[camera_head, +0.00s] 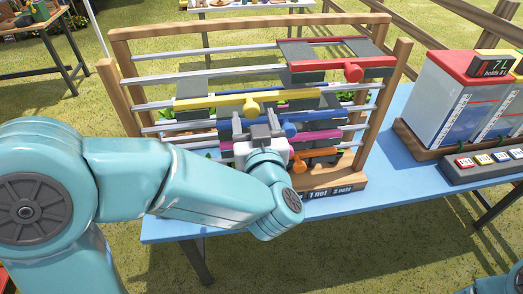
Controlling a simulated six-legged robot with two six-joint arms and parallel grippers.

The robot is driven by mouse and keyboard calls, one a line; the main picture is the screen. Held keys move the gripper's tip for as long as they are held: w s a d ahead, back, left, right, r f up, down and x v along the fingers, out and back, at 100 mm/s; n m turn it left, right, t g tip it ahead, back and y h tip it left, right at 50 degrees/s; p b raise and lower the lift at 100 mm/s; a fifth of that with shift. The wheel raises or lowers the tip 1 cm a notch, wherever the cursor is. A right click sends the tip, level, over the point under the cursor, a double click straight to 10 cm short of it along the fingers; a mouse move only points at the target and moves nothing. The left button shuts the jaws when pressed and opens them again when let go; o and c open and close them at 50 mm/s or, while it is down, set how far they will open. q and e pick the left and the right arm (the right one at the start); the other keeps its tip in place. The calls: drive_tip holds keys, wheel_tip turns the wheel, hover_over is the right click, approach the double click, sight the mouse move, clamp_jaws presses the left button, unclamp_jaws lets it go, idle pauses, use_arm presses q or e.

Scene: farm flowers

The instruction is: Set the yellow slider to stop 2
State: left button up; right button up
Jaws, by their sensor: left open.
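The yellow slider (215,101) is a yellow bar with a round knob (252,107) on a dark plate, riding on a metal rail in a wooden frame. It sits left of the middle of its rail. My left gripper (256,121) is open, its fingers pointing up, just below and in front of the yellow knob. I see nothing between the fingers. I cannot tell whether it touches the knob or the blue slider (310,123) behind it. My right gripper is not in view. No label for stop 2 is readable on the yellow rail.
A red slider (335,64) is above right; pink and orange sliders (314,154) lie below. The wooden frame (121,95) stands on a blue table (390,180). Red-topped tanks (452,92) and a button panel (485,168) stand at right.

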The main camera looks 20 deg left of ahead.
use_arm(q)
drive_tip(key=v, duration=1.2)
drive_tip(key=shift+s+d, duration=0.2)
drive_tip(key=shift+s, duration=0.05)
drive_tip(key=w+d+f+m+g+h, duration=0.2)
drive_tip(key=w+f+m+h, duration=0.35)
drive_tip(key=f, duration=1.05)
wheel_tip(320, 180, down, 14)
drive_tip(key=w+g+h, duration=0.1)
drive_tip(key=g+h, duration=0.3)
drive_tip(key=s+f+g+h, duration=0.4)
drive_tip(key=s+f+g, duration=0.4)
drive_tip(key=s+f, duration=0.6)
drive_tip(key=shift+s+n+g, duration=0.3)
drive_tip(key=shift+s+n, duration=0.05)
drive_tip(key=shift+s, duration=0.6)
